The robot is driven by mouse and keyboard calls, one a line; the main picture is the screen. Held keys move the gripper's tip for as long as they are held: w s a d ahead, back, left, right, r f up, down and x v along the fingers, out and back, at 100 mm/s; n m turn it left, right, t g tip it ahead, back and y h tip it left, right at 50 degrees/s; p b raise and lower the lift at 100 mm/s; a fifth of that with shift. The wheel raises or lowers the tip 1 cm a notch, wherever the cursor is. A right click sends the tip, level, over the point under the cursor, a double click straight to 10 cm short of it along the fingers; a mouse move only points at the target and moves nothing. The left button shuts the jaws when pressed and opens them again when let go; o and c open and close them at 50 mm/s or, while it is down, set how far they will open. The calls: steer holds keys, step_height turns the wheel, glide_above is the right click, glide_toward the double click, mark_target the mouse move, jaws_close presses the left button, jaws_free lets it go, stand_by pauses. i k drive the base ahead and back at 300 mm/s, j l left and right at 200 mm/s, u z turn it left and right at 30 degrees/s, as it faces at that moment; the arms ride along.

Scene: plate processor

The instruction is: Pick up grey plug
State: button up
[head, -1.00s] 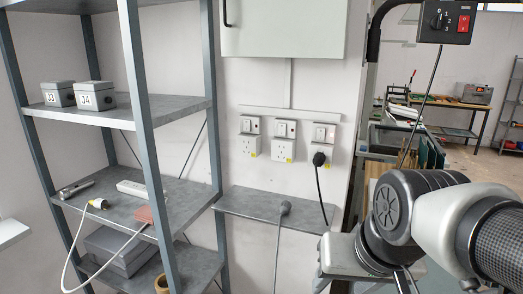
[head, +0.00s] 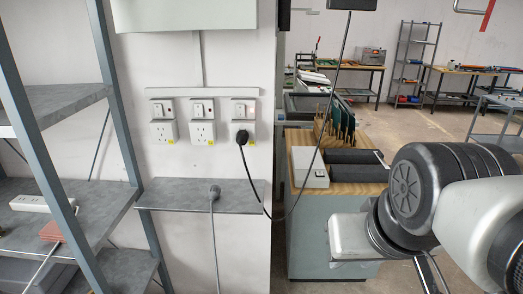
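The grey plug (head: 214,190) stands on the narrow grey wall shelf (head: 165,197), near the shelf's front edge, left of the black plug. Its grey cord hangs down over the front edge and out of the bottom of the view. My arm is at the lower right, well apart from the plug. I cannot make out my gripper's fingers in the head view, so whether they are open or shut does not show. Nothing touches the grey plug.
Three wall sockets (head: 202,132) sit above the shelf. A black plug (head: 242,138) is in the right one, its cord looping right. A metal rack (head: 102,90) stands at the left. A wooden-topped bench (head: 355,173) with a white box (head: 308,166) is right of the wall.

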mark_target(215, 191)
steer(key=i+j+z, duration=0.15)
steer(key=z, duration=0.15)
steer(key=j+z, duration=0.35)
steer(key=i+j+z, duration=0.1)
steer(key=j+z, duration=0.3)
steer(key=j, duration=0.55)
steer(key=i+j, duration=0.1)
steer(key=j, duration=0.5)
steer(key=i+z, duration=0.05)
